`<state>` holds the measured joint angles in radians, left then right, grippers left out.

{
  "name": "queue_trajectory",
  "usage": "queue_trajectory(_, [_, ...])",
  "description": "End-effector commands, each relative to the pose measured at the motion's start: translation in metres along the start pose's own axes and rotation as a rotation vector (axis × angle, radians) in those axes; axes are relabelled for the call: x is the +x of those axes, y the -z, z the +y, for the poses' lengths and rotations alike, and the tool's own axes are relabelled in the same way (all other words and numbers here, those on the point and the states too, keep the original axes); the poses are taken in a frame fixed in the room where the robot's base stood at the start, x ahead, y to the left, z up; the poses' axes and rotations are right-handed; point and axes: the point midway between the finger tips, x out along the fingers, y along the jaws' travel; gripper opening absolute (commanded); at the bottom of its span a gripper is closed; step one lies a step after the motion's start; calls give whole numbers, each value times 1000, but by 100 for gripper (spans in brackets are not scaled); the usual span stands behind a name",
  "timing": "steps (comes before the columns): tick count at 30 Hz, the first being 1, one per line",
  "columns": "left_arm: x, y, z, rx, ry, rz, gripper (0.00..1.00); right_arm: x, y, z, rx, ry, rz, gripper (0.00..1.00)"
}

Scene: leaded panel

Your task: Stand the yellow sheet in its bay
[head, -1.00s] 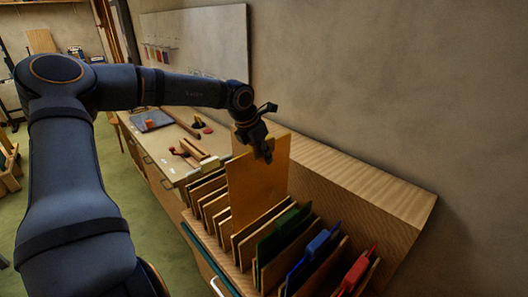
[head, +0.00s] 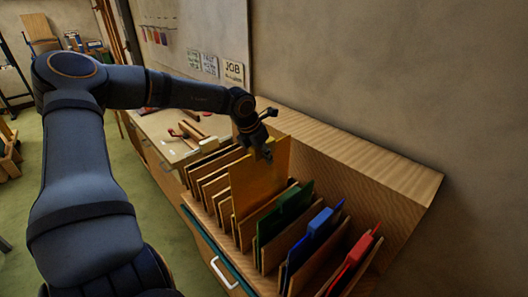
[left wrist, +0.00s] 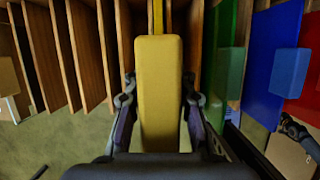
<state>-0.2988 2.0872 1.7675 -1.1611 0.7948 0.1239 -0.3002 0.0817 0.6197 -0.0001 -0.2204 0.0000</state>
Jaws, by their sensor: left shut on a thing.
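The yellow sheet (head: 258,185) stands upright at the slotted rack (head: 262,285), among its wooden dividers. My left gripper (head: 266,152) is at the sheet's top edge. In the left wrist view the sheet's yellow grip block (left wrist: 158,85) sits between the two fingers of my left gripper (left wrist: 158,112), which is shut on it. The sheet's lower edge is hidden, so I cannot tell how deep it sits. At the right edge of the left wrist view a dark jointed part (left wrist: 297,132) shows, seemingly my right gripper; its jaws are unclear.
Right of the yellow sheet stand a green sheet (head: 285,212), a blue sheet (head: 312,243) and a red sheet (head: 352,262). Several wooden dividers (head: 205,170) stand to its left. A bench (head: 165,130) with tools is behind. A wall runs close on the right.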

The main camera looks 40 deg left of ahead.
Motion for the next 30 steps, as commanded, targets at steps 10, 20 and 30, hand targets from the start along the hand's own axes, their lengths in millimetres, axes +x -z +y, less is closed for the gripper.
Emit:
queue_trajectory(10, [32,12,1,0,-1,-4,0,16,-2,-3,1,2,0,22])
queue_trajectory(20, [62,24,1,0,-1,-3,0,31,-3,-5,1,3,0,22])
queue_trajectory(30, [91,36,1,0,-1,-6,0,59,-6,-7,1,3,1,22])
